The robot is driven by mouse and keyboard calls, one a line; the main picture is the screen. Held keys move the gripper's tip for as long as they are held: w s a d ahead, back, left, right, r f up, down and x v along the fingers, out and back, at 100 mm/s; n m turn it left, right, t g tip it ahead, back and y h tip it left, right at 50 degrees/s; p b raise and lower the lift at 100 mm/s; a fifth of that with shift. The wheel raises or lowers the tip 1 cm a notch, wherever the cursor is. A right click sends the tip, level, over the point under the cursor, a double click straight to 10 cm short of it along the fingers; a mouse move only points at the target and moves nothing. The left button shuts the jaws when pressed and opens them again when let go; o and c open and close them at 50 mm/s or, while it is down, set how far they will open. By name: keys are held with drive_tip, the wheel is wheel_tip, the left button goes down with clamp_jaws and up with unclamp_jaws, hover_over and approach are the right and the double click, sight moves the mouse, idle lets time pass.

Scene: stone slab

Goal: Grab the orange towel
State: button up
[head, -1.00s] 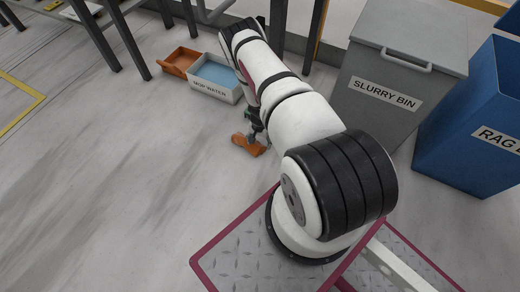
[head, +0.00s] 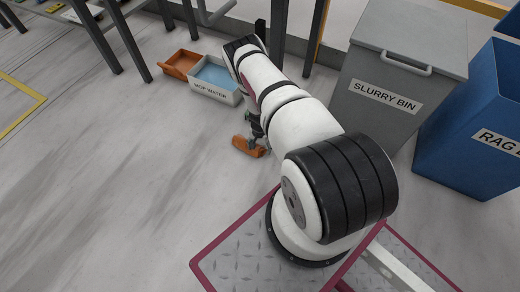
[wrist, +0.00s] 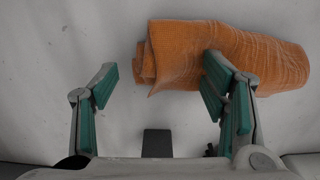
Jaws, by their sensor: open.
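The orange towel (head: 248,147) lies folded or rolled on the grey floor. In the wrist view the towel (wrist: 225,55) stretches across the upper right. The right finger overlaps the towel in the picture, and the left finger is over bare floor left of the towel's end. I cannot tell whether the right finger touches the towel. In the head view my gripper (head: 256,130) is just above the towel, partly hidden by my arm.
A white mop water tray (head: 214,92) and an orange tray (head: 181,64) stand beyond the towel. A grey slurry bin (head: 375,115) and a blue rag bin (head: 465,145) stand right. Dark table legs (head: 95,38) rise at the upper left. Floor on the left is clear.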

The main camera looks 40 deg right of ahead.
drive_tip(key=shift+f, duration=0.5)
drive_tip(key=shift+s, duration=0.1)
drive_tip(key=c, duration=1)
drive_tip(key=shift+s+f, duration=0.15)
drive_tip(key=c, duration=0.3)
drive_tip(key=r+p, duration=0.9)
drive_tip(key=r, duration=0.3)
drive_tip(key=shift+w+r, duration=0.15)
drive_tip(key=shift+w, duration=0.05)
clamp_jaws()
